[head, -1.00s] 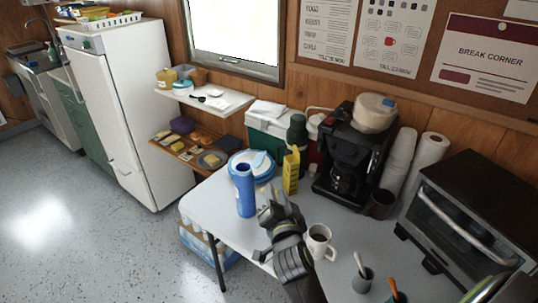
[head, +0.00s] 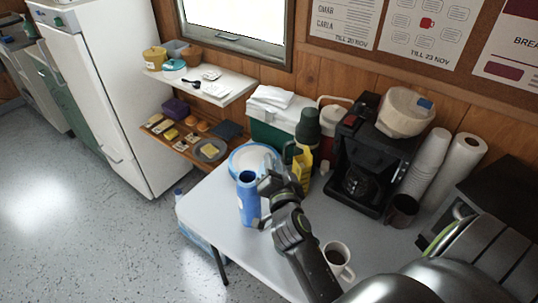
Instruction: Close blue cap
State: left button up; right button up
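A blue bottle (head: 249,203) stands upright near the left edge of the white table (head: 225,232). My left gripper is not in view.
A blue-rimmed plate (head: 240,158) lies behind the bottle. A coffee mug (head: 338,260) is beside my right arm. The table's front-left is clear.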

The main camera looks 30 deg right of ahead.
jog(key=shift+s+r, duration=0.15)
jog(key=shift+s, duration=0.05)
grip_shut()
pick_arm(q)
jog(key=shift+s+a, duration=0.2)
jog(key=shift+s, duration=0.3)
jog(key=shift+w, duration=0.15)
pick_arm(e)
jog(key=shift+a, duration=0.1)
jog(key=shift+w+a+r+n, duration=0.15)
jog(key=shift+a+r+n, duration=0.05)
jog(key=shift+n, duration=0.4)
jog(key=n, duration=0.1)
jog(key=a+n, duration=0.1)
jog(key=r+n, duration=0.1)
jog(key=shift+w+a, duration=0.25)
jog(key=shift+w, duration=0.05)
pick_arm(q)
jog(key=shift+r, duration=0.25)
pick_arm(e)
jog(key=shift+w+a+n, duration=0.15)
jog(key=shift+a+n, duration=0.15)
jog(key=shift+n, duration=0.4)
jog(key=shift+w+a+n, duration=0.1)
jog(key=shift+a+n, duration=0.2)
jog(key=shift+n, duration=0.4)
